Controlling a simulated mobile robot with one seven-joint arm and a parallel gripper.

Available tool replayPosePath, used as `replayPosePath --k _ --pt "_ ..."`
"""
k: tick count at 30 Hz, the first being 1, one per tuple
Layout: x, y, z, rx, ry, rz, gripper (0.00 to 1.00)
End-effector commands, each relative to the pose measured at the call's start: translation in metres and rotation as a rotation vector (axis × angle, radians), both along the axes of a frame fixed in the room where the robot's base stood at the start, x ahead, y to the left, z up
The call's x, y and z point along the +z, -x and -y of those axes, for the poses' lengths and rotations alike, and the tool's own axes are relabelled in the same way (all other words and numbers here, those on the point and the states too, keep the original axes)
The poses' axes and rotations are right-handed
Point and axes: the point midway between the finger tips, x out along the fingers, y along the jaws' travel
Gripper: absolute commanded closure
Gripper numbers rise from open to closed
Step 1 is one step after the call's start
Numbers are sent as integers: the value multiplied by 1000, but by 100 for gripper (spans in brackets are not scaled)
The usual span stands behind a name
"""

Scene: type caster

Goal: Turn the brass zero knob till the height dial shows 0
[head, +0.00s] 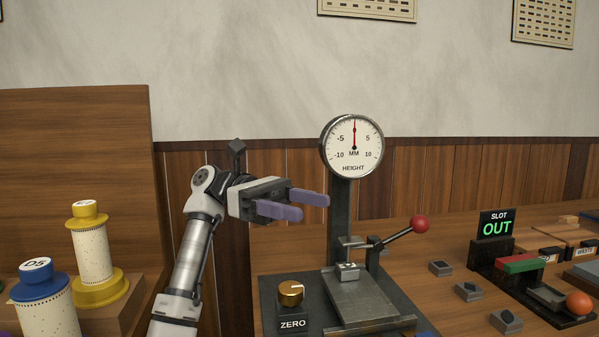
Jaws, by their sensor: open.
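The brass zero knob (291,293) sits on a dark block labelled ZERO at the front left of the gauge base. A pale mark on its top points toward the left. The height dial (352,147) is a round white face on a dark post. Its red needle points straight up, midway between -5 and 5; the top figure is hard to read behind the needle. My gripper (315,207) is open and empty, with purple fingers pointing right. In the picture it is above the knob and left of the post, apart from both.
A lever with a red ball (420,224) reaches right from the gauge. Yellow (93,250) and blue (46,300) spools stand at left. A SLOT OUT sign (496,225), small dark blocks (468,292) and an orange ball (579,303) are at right.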

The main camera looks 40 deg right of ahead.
Motion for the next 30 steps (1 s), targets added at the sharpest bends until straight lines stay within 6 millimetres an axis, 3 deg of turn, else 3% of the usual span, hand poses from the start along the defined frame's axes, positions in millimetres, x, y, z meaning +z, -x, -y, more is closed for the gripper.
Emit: replayPosePath --k 3,9,30 --pt "25 0 0 0 0 1 40" --pt "44 0 0 0 0 1 40" --pt "46 0 0 0 0 0 40"
